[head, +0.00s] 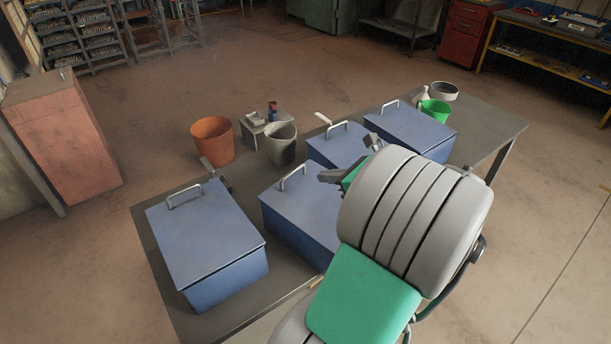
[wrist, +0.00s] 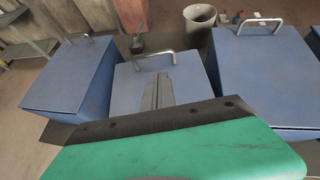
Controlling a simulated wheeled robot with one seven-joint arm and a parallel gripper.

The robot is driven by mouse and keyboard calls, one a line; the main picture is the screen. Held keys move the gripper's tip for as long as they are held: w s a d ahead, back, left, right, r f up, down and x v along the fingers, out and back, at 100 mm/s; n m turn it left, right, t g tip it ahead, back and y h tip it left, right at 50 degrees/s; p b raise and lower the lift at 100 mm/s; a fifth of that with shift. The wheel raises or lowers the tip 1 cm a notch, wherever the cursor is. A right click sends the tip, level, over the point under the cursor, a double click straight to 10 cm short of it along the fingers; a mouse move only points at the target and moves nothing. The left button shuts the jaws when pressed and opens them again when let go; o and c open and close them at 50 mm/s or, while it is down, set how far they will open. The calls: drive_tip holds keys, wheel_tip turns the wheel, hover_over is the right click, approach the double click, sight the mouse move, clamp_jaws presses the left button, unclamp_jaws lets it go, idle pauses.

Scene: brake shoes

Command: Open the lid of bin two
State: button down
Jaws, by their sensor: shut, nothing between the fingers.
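Several blue bins with flat lids and metal loop handles stand in a row on a grey table. The second bin from the left (head: 285,208) has its lid down, and my arm covers its right part. I see no numbers on the bins. In the wrist view that bin (wrist: 130,92) is in the middle, with its handle (wrist: 153,55) at the lid's far edge. My gripper (head: 328,175) is over this lid's right side in the head view. In the wrist view its fingers (wrist: 158,88) are together and empty, pointing toward the handle, apart from it in the picture.
The leftmost bin (head: 205,235), third bin (head: 335,150) and far right bin (head: 410,130) have their lids down. An orange bucket (head: 212,141), a grey bucket (head: 281,145) and a green bucket (head: 435,112) stand around the back. Open floor lies behind the table.

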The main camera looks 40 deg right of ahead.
sight(304, 183)
drive_tip(key=shift+w+d, duration=0.1)
drive_tip(key=x, duration=0.9)
drive_tip(key=shift+w+f+p, duration=0.15)
drive_tip(key=shift+w+p, duration=0.1)
drive_tip(key=shift+p, duration=0.1)
